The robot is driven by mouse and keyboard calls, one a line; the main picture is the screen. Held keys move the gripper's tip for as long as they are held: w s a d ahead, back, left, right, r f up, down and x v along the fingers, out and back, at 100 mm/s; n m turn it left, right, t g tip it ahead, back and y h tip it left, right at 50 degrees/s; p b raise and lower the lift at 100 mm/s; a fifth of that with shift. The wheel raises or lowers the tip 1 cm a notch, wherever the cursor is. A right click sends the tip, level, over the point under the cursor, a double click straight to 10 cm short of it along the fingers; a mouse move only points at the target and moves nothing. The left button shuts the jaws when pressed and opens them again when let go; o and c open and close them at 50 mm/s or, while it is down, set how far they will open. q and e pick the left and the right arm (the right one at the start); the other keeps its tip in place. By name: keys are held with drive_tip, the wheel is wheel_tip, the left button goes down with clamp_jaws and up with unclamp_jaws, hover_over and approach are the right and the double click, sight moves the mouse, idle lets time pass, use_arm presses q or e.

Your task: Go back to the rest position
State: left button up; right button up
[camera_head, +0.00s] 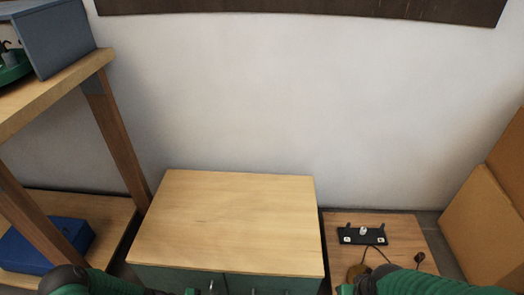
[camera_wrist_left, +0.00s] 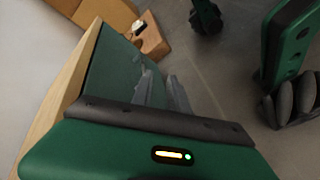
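My left arm comes in low at the left of the head view, and its gripper (camera_head: 214,288) is at the bottom edge, in front of the wooden-topped cabinet (camera_head: 225,222). In the left wrist view, the two grey fingers of my left gripper (camera_wrist_left: 162,92) stand apart with nothing seen between them. They are beside the cabinet's green side (camera_wrist_left: 112,72). My right arm comes in low at the right of the head view. Its fingers are cut off or too small to read there.
A low wooden surface (camera_head: 405,232) at the right holds a black strip (camera_head: 362,237) with cables. A wooden shelf (camera_head: 55,84) stands left, with a blue case (camera_head: 40,247) on its lower board. A cardboard box (camera_head: 482,228) is far right. The cabinet top is clear.

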use_arm(q)
drive_tip(key=s+a+r+m+g+y+p, duration=0.1)
drive_tip(key=s+a+r+m+g+y, duration=0.15)
drive_tip(key=r+y, duration=0.35)
drive_tip(key=s+a+r+m+g+y+p, duration=0.1)
drive_tip(key=a+r+m+y, duration=0.15)
drive_tip(key=r, duration=0.65)
wheel_tip(320, 180, up, 52)
drive_tip(key=d+m+t+y+p, duration=0.1)
drive_tip(key=m+t+y+p, duration=0.2)
drive_tip(key=p, duration=3.6)
drive_tip(key=shift+s+r+t+y+p, duration=0.2)
drive_tip(key=shift+s+t+y+p, duration=0.15)
drive_tip(key=shift+t+y, duration=0.5)
drive_tip(key=shift+w+d, duration=0.1)
